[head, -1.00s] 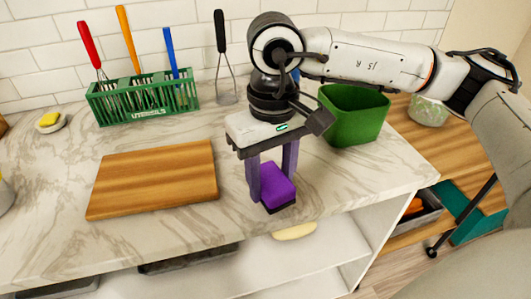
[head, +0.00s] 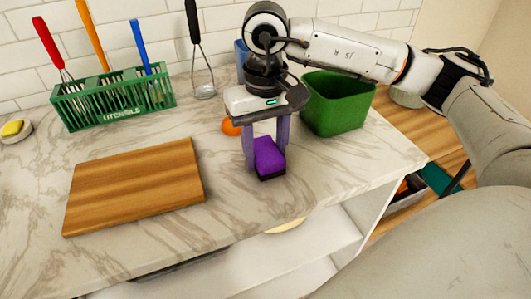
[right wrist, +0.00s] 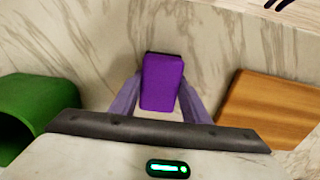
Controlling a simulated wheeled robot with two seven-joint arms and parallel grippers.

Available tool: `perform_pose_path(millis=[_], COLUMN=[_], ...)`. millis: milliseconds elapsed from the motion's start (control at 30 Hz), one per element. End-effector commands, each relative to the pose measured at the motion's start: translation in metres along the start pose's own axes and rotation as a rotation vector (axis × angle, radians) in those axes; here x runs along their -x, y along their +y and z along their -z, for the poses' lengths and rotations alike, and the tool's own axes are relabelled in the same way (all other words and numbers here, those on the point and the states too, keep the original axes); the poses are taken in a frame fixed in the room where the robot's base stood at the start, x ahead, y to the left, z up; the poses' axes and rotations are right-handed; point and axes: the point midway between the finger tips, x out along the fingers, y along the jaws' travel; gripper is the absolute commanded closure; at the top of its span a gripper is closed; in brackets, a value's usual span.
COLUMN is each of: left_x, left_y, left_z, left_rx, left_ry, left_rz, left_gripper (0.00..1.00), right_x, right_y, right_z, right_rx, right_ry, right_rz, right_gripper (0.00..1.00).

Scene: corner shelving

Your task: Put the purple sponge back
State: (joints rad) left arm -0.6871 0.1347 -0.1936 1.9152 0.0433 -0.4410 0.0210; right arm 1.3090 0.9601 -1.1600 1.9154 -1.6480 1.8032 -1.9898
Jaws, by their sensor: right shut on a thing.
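The purple sponge (head: 268,156) has a dark underside and is held between the purple-grey fingers of my right gripper (head: 267,152). In the head view it is over the marble counter, right of the cutting board; I cannot tell whether it touches the counter. The right wrist view shows the sponge (right wrist: 161,82) between the fingertips of the same gripper (right wrist: 160,92). My left gripper is not in view. A small dish with a yellow sponge (head: 12,128) stands at the far left of the counter.
A wooden cutting board (head: 135,185) lies on the counter. A green utensil rack (head: 115,98) stands behind it. A green bin (head: 337,103) is right of the gripper. An orange round thing (head: 230,127) and a blue object (head: 241,58) sit behind the gripper. Open shelves (head: 325,240) are below the counter.

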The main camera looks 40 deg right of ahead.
Motion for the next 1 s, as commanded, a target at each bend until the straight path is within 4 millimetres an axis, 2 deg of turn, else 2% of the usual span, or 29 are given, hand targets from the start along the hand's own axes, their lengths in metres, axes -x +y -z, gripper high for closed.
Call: perform_pose_path(millis=[100,433,467,567,867,1000], left_x=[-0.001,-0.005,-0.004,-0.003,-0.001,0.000], left_y=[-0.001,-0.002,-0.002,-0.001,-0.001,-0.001], left_z=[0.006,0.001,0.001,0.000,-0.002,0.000], left_rx=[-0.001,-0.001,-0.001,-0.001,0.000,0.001], left_ry=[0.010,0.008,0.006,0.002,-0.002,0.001], left_rz=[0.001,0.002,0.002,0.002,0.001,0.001], left_gripper=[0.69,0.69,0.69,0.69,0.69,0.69], right_x=[-0.011,-0.016,-0.015,-0.014,-0.013,-0.003], right_y=[0.001,0.000,0.000,0.000,0.000,-0.001], right_z=[0.000,0.000,0.000,0.000,0.000,0.001], right_rx=[0.000,0.000,0.000,0.000,0.000,0.000], right_ry=[0.001,0.001,0.001,0.001,0.001,0.004], right_rz=[-0.001,0.000,0.001,0.000,0.000,0.002], right_gripper=[0.79,0.79,0.55,0.39,0.39,0.39])
